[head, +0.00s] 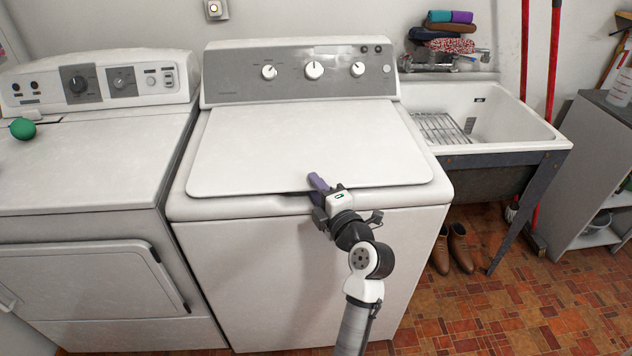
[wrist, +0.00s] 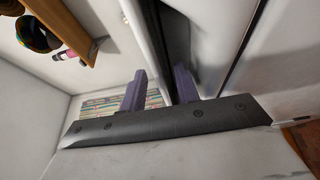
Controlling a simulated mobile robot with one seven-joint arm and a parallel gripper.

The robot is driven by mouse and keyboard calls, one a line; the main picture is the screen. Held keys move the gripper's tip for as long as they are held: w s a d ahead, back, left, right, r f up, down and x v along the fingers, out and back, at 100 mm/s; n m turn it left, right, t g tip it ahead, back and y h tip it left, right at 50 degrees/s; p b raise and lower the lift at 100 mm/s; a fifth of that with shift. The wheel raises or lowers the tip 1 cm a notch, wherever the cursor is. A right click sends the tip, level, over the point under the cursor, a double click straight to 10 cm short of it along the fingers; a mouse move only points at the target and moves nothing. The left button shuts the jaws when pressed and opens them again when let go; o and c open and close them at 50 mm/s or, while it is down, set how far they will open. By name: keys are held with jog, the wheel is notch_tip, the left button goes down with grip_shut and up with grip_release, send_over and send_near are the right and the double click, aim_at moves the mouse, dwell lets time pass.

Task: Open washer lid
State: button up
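The white washer (head: 300,235) stands in the middle of the head view. Its broad flat lid (head: 300,135) lies almost level, with a thin dark gap under its front edge. My gripper (head: 319,186) is at that front edge, right of the middle. One purple finger shows above the lid; the other is hidden there. In the wrist view the purple fingers of my gripper (wrist: 160,88) straddle the lid's edge (wrist: 150,35), one outside and one in the dark gap. They are only partly apart and look shut on the edge.
A dryer (head: 80,180) stands close on the left, with a green object (head: 22,128) on top. The washer's control panel (head: 300,72) rises behind the lid. A utility sink (head: 500,115) is on the right, with brown shoes (head: 451,248) on the tiled floor.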

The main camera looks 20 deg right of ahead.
jog(key=shift+w, duration=0.3)
grip_shut()
